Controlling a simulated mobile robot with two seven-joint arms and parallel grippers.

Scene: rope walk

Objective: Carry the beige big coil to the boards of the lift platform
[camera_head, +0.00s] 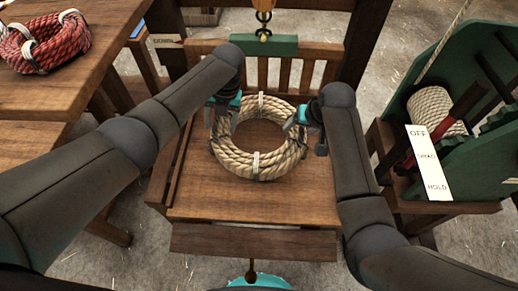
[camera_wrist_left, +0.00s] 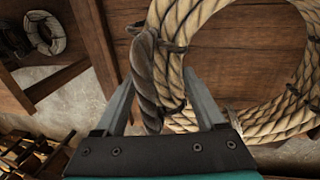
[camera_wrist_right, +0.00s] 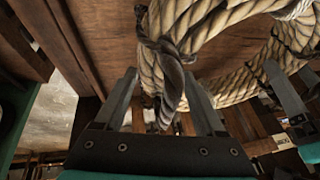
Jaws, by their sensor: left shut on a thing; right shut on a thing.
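My left gripper (camera_head: 222,108) is at the coil's left side, shut on a dark rope loop that shows in the left wrist view (camera_wrist_left: 150,80). My right gripper (camera_head: 307,125) is at its right side, shut on another dark loop that shows in the right wrist view (camera_wrist_right: 170,85). The coil looks about level between both grippers.
A red coil (camera_head: 45,42) lies on a wooden table (camera_head: 120,22) at the upper left. A slatted back rail (camera_head: 285,72) with a green block and a hook closes the platform's far side. At the right stand a green winch frame (camera_head: 470,75) and a label plate (camera_head: 428,160).

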